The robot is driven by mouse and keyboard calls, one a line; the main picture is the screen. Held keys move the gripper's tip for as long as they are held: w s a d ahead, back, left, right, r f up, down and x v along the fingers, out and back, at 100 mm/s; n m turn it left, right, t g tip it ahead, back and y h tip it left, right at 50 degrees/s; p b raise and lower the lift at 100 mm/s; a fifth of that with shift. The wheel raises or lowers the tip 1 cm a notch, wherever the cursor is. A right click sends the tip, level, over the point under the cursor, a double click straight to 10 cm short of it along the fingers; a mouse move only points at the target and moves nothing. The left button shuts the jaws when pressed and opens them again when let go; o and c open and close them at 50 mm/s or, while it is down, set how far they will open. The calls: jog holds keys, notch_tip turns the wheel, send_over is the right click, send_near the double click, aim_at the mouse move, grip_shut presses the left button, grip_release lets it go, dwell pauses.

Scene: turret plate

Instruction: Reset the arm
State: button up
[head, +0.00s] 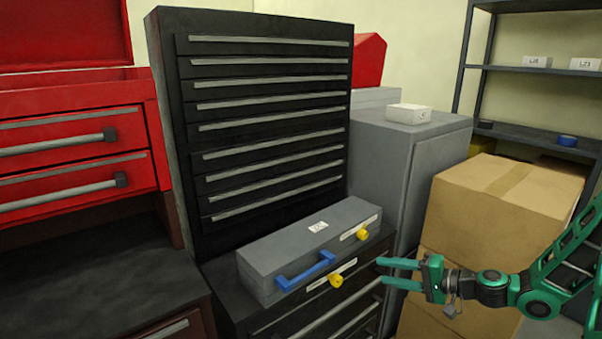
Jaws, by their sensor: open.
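My green gripper (384,273) is at the lower right, with its two fingers pointing left and a gap between them. The gripper is open and nothing shows between the fingers. It is in front of the cardboard boxes, just right of the black cabinet's lower part. The rest of my arm reaches in from the right edge.
A grey case (280,259) with a blue handle (306,271) and yellow knobs (362,234) sits on the black drawer cabinet (262,118). Cardboard boxes (490,205) are stacked behind my arm. A red tool chest (75,150) stands left, a shelf rack (530,70) right.

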jog(key=s+d+n+g+h, duration=0.45)
jog(key=s+g+h, duration=0.2)
jog(key=s, duration=0.65)
jog(key=s+d+r+m+g+h, duration=0.1)
jog(key=s+d+r, duration=0.2)
jog(key=s, duration=0.5)
jog(key=s+d+r+m+h, duration=0.2)
jog(key=s+r, duration=0.3)
jog(key=s, duration=0.3)
jog(key=s+d+r+m+g+h, duration=0.1)
jog(key=s+d+r, duration=0.3)
jog(key=s, duration=0.4)
jog(key=shift+s+d+r+m+g+h, duration=0.2)
jog(key=shift+d+r+m+g+h, duration=0.15)
jog(key=shift+r+h, duration=0.15)
